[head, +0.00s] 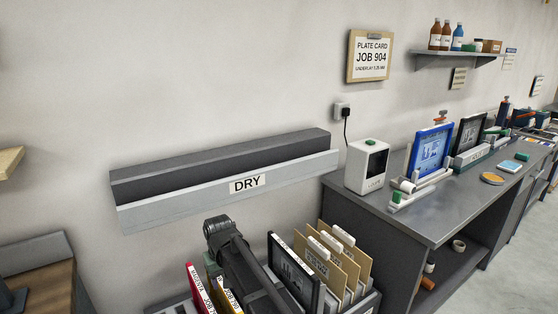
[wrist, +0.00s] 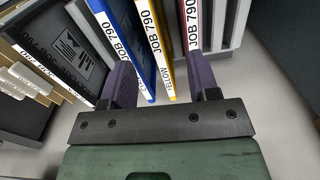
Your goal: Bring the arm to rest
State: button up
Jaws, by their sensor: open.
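My gripper (wrist: 162,82) is open, its two purple fingers spread apart in the wrist view. Nothing is visibly clamped between them. Thin upright frames labelled JOB 790 stand just beyond the fingertips: a blue one (wrist: 128,40), a yellow one (wrist: 156,45) and a red-edged one (wrist: 191,25). Whether the fingers touch any of them I cannot tell. In the head view my dark arm (head: 238,255) stands over the rack area, between the red frame (head: 197,290) and a black frame (head: 290,275). The fingers are hidden there.
Tan folders (head: 338,255) stand right of the black frame. A grey wall ledge marked DRY (head: 205,195) is behind the arm. At right, a grey bench (head: 440,215) carries a white box (head: 367,165) and a blue frame (head: 430,150). Open floor (wrist: 285,120) shows at right in the wrist view.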

jog(key=s+d+m, duration=0.2)
jog(key=s+d, duration=0.3)
jog(key=d, duration=0.7)
jog(key=s+d+m, duration=0.2)
jog(key=s+d, duration=0.3)
jog(key=d, duration=0.7)
jog(key=s+d+m, duration=0.2)
jog(key=s+d, duration=0.2)
jog(key=d, duration=0.9)
jog(key=shift+s+r+m, duration=0.2)
jog(key=shift+s+m, duration=0.1)
jog(key=shift+s, duration=0.1)
